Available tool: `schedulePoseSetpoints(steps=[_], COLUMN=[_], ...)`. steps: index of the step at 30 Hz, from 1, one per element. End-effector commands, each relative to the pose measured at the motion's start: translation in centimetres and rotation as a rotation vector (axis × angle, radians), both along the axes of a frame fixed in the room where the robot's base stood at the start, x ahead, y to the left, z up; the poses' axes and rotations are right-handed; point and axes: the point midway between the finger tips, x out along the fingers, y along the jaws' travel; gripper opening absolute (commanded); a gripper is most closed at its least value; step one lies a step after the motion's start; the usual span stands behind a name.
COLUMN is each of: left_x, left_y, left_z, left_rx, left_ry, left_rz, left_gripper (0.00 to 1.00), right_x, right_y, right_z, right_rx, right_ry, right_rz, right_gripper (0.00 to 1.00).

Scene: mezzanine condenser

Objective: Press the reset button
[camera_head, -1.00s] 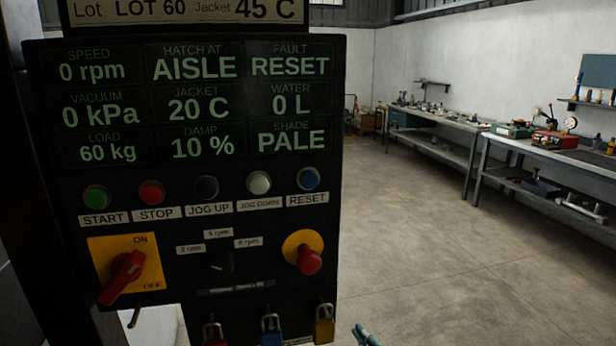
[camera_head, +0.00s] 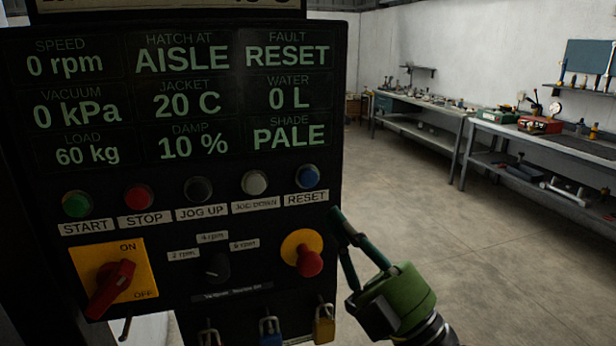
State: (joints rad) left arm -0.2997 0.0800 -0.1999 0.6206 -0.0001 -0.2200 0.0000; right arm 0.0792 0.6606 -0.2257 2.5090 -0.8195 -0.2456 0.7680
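The blue reset button (camera_head: 307,176) sits at the right end of the button row on the dark control panel (camera_head: 150,208), above its white RESET label (camera_head: 306,198). The display's FAULT field (camera_head: 287,57) reads RESET. My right gripper (camera_head: 337,220) is green with dark fingers and comes in from the lower right. Its fingers converge, look shut and hold nothing visible. The fingertips are at the panel's right edge in the picture, below and right of the reset button and apart from it. My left gripper is not in view.
A red emergency knob (camera_head: 309,262) on a yellow base juts out below the reset button, left of my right gripper. A white jog down button (camera_head: 254,182) neighbours it. A red rotary switch (camera_head: 112,288) and padlocks (camera_head: 323,325) sit lower. Workbenches (camera_head: 560,150) stand far right; the floor between is clear.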

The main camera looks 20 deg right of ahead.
Motion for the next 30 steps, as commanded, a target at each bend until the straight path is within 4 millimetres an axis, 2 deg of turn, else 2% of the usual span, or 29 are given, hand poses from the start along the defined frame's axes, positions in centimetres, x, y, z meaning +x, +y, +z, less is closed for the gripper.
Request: schedulePoseSetpoints(steps=[10, 14, 30], left_x=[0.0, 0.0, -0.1], left_y=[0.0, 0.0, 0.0], left_z=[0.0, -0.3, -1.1], left_rx=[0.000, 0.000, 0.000], left_ry=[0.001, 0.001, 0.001], left_rz=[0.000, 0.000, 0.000], left_gripper=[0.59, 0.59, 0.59], right_x=[0.0, 0.7, 7.6], right_y=[0.0, 0.0, 0.2], right_z=[0.0, 0.0, 0.0], right_rx=[0.000, -0.001, 0.002], right_ry=[-0.001, -0.002, 0.000], right_rz=[0.001, 0.000, -0.001], right_gripper=[0.00, 0.00, 0.00])
